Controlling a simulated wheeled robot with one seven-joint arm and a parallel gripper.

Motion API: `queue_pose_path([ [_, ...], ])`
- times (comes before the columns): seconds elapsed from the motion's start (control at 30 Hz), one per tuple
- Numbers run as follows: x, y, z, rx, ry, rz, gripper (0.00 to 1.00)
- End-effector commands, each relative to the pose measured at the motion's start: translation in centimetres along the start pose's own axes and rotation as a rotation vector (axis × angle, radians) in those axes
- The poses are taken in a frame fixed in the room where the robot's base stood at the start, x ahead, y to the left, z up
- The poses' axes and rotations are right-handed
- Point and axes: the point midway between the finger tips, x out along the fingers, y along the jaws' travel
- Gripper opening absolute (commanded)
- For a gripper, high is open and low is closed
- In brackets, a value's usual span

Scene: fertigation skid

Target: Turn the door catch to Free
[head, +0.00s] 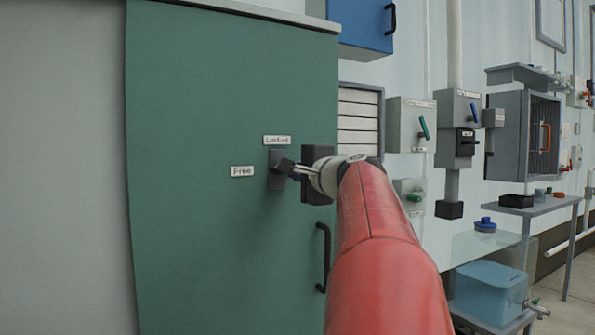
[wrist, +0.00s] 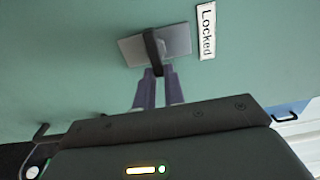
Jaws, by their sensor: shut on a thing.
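The green door (head: 215,85) fills the left middle of the head view. On it is a grey catch plate (head: 274,180), with a "Locked" label (head: 277,140) above it and a "Free" label (head: 242,171) to its left. My gripper (head: 291,167) is at the plate from the right, shut on the dark catch lever (wrist: 150,42). In the wrist view the fingers (wrist: 157,76) close on the lever's near end in front of the plate (wrist: 178,41). "Locked" (wrist: 206,32) is beside the plate. I cannot tell the lever's exact angle; the fingers partly hide it.
A black door handle (head: 323,257) is below my gripper. A blue cabinet (head: 362,22) is at upper right. Switch boxes (head: 410,112) line the wall, and a shelf stand (head: 540,207) with a blue tank (head: 490,290) is at right.

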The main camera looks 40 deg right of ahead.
Motion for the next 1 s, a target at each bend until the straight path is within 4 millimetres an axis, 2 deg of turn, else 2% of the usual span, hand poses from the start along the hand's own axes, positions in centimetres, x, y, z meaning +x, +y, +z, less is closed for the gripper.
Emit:
queue_pose_path([
  [0.27,0.0,0.2,-0.1,0.002,0.000,0.003,0.00],
  [0.3,0.0,0.2,-0.1,0.002,0.000,0.003,0.13],
  [0.47,0.0,0.1,-0.1,0.001,0.000,0.003,0.33],
  [0.77,-0.2,0.1,0.0,0.001,0.000,0.000,0.33],
  [0.87,-1.2,0.1,0.0,0.001,0.001,-0.001,0.33],
  [1.0,-3.7,0.1,0.0,0.001,0.002,-0.003,0.33],
])
